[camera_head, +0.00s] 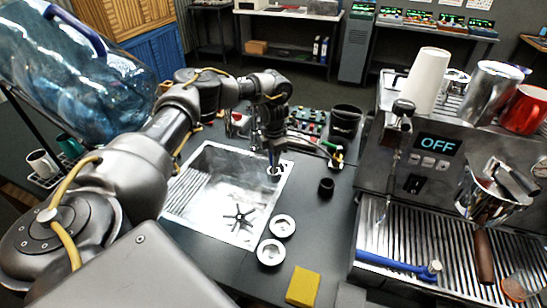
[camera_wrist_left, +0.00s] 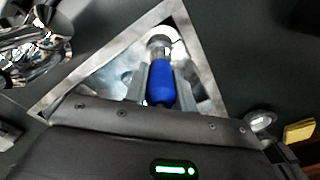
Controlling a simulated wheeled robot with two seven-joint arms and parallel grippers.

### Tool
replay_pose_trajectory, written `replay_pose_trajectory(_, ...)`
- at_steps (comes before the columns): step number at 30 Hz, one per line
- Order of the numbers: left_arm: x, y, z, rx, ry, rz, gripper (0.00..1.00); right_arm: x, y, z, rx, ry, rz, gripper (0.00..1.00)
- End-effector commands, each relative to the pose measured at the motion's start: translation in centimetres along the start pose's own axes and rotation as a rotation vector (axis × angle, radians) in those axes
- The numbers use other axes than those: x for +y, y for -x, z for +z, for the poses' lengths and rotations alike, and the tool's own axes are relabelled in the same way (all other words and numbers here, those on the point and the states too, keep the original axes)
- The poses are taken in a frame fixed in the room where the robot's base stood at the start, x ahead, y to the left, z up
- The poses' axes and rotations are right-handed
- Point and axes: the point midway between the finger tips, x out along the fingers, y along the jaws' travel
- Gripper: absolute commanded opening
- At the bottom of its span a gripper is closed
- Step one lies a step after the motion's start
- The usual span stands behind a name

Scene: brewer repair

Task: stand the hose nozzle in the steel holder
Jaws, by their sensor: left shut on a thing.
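My left gripper (camera_head: 275,158) is over the far right corner of the steel sink (camera_head: 203,215). In the left wrist view, my left gripper (camera_wrist_left: 160,92) is shut on the hose nozzle (camera_wrist_left: 161,82), which has a blue grip and a grey metal end. The metal end points towards the sink corner. A pale round steel piece (camera_wrist_left: 166,34) shows at that end, and a pale ring (camera_head: 274,170) shows below the gripper in the head view. I cannot tell whether it is the steel holder or part of the nozzle. My right gripper is out of view.
The espresso machine (camera_head: 445,160) stands on the right, with a blue-handled tool (camera_head: 395,264) on its drip tray. A dark cup (camera_head: 326,187), steel baskets (camera_head: 283,226) and a yellow sponge (camera_head: 303,286) lie right of the sink.

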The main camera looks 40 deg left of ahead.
Motion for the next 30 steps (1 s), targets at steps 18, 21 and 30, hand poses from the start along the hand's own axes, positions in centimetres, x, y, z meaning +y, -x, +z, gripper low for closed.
replay_pose_trajectory(18,0.01,-0.69,0.0,0.0,0.0,0.0,0.0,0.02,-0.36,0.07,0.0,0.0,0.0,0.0)
replay_pose_trajectory(21,0.01,-0.84,0.0,0.0,0.0,0.0,0.0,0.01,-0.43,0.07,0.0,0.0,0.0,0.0)
replay_pose_trajectory(30,0.01,-0.9,0.0,0.0,0.0,0.0,0.0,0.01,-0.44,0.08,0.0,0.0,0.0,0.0)
